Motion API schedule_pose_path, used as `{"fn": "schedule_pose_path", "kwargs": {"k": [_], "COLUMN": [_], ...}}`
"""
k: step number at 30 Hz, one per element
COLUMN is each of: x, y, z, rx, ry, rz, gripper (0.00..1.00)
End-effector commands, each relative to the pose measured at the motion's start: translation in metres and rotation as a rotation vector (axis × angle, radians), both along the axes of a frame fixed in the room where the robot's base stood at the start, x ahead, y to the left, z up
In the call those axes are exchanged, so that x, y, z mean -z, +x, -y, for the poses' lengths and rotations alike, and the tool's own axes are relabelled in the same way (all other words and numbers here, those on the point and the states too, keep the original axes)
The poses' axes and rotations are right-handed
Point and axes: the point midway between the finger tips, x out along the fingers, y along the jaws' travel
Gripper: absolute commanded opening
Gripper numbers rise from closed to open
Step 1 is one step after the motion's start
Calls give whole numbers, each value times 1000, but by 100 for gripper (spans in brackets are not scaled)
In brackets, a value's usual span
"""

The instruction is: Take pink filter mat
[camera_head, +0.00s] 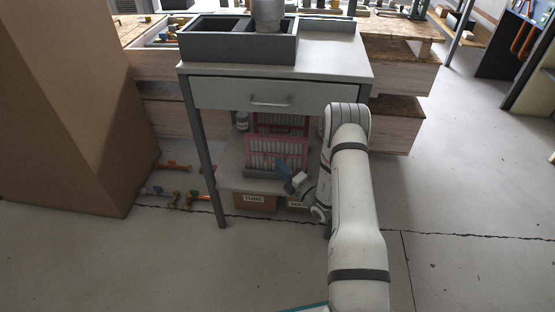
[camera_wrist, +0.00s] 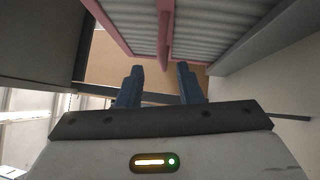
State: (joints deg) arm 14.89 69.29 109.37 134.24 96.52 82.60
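A pink-framed filter mat (camera_head: 277,146) with pale pleats stands on the lower shelf of the grey bench in the head view. A second pink-red framed mat (camera_head: 282,119) stands behind it, partly hidden. In the wrist view the pink frame and pleats (camera_wrist: 200,30) fill the top, with a pink middle bar (camera_wrist: 165,38) running down near the fingertips.
The bench drawer (camera_head: 270,95) and top overhang the shelf. A bench leg (camera_head: 205,150) stands left of the mats. Labelled boxes (camera_head: 254,202) sit below the shelf. A large cardboard box (camera_head: 75,100) is at left; floor at right is clear.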

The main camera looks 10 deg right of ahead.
Motion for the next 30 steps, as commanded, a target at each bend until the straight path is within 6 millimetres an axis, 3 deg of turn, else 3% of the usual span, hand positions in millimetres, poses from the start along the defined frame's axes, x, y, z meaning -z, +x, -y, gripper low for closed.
{"fn": "schedule_pose_path", "kwargs": {"k": [7,15,27,30], "x": [0,-2,-2,-2], "y": [33,36,36,36], "z": [-17,-18,-18,-17], "rx": [-3,0,1,1], "ry": [-2,-1,-1,-1], "rz": [4,1,1,1], "gripper": [33,32,0,0]}}
